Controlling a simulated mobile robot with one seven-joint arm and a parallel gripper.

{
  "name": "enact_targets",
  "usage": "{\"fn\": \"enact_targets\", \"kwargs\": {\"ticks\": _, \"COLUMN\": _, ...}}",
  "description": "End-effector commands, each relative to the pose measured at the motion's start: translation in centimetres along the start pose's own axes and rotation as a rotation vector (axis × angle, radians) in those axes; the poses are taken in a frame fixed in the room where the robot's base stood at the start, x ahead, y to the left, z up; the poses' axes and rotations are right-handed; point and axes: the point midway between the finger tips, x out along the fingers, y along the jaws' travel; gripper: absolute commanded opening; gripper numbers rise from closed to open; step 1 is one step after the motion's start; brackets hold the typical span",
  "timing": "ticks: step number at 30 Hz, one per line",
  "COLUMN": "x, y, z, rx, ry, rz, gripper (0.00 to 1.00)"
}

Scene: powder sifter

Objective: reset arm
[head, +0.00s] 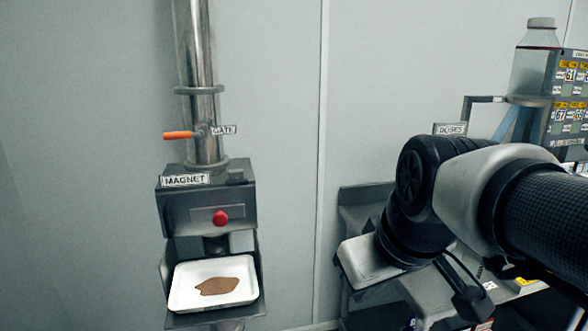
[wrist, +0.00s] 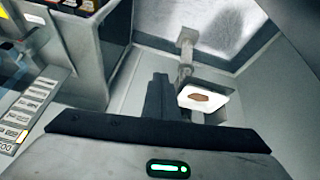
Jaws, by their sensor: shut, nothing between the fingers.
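My gripper (wrist: 158,82) shows in the wrist view as dark fingers closed together with nothing between them. In the head view my arm reaches in from the right, and its wrist hangs in front of the wall shelf; the fingertips cannot be made out there. My gripper is well to the right of the sifter column and its tray, apart from both. A white tray (head: 249,293) with a patch of brown powder (head: 216,286) sits under the magnet box (head: 205,210). The tray also shows in the wrist view (wrist: 216,112).
A steel pipe (head: 196,50) with an orange gate handle (head: 177,135) rises above the magnet box, which has a red knob (head: 221,217). A clear bottle (head: 530,65) and a labelled rack (head: 567,100) stand at the right. The wall area between column and arm is clear.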

Motion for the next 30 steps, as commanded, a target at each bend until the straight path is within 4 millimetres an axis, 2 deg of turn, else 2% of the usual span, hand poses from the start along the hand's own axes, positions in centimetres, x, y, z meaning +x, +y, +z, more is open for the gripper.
{"fn": "enact_targets", "kwargs": {"ticks": 1, "x": -0.2, "y": 0.4, "z": 1.8, "rx": 0.071, "ry": -0.002, "rz": 0.020, "gripper": 0.00}}
{"fn": "enact_targets", "kwargs": {"ticks": 7, "x": 0.0, "y": 1.4, "z": 8.0, "rx": 0.353, "ry": -0.011, "rz": 0.093, "gripper": 0.00}}
{"fn": "enact_targets", "kwargs": {"ticks": 9, "x": -2.4, "y": 1.7, "z": 6.3, "rx": 0.348, "ry": -0.013, "rz": 0.090, "gripper": 0.00}}
{"fn": "enact_targets", "kwargs": {"ticks": 14, "x": -5.3, "y": 1.9, "z": 4.7, "rx": 0.345, "ry": -0.014, "rz": 0.088, "gripper": 0.00}}
{"fn": "enact_targets", "kwargs": {"ticks": 24, "x": -13.0, "y": 2.6, "z": 0.5, "rx": 0.343, "ry": -0.014, "rz": 0.087, "gripper": 0.00}}
{"fn": "enact_targets", "kwargs": {"ticks": 30, "x": -14.1, "y": 2.8, "z": -0.1, "rx": 0.343, "ry": -0.014, "rz": 0.087, "gripper": 0.00}}
